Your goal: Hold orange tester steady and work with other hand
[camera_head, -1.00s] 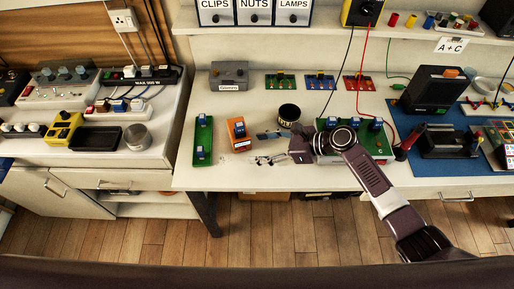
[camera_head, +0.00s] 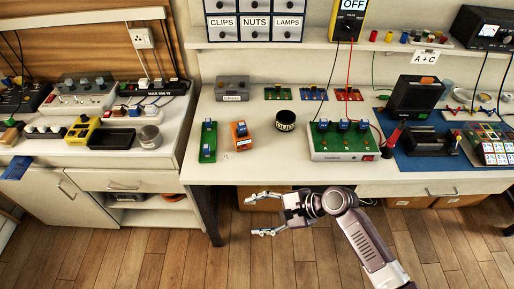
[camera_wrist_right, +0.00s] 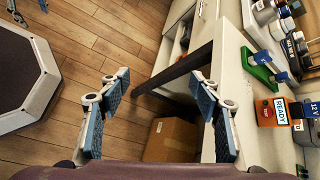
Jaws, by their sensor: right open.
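In the right wrist view the tester (camera_wrist_right: 266,113) shows at the right edge with a red button and a READY label. My right gripper (camera_head: 252,214) is open and empty, in front of the bench's front edge and apart from the tester. Its spread fingers (camera_wrist_right: 159,84) show in the right wrist view with floor between them. My left gripper is not in the head view.
A unit with a green top (camera_head: 343,140) and blue parts stands right of the tin. A blue mat (camera_head: 423,160) with black devices lies further right. Bare bench surface (camera_head: 262,165) lies in front of the tester. A cardboard box (camera_wrist_right: 172,138) sits under the bench.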

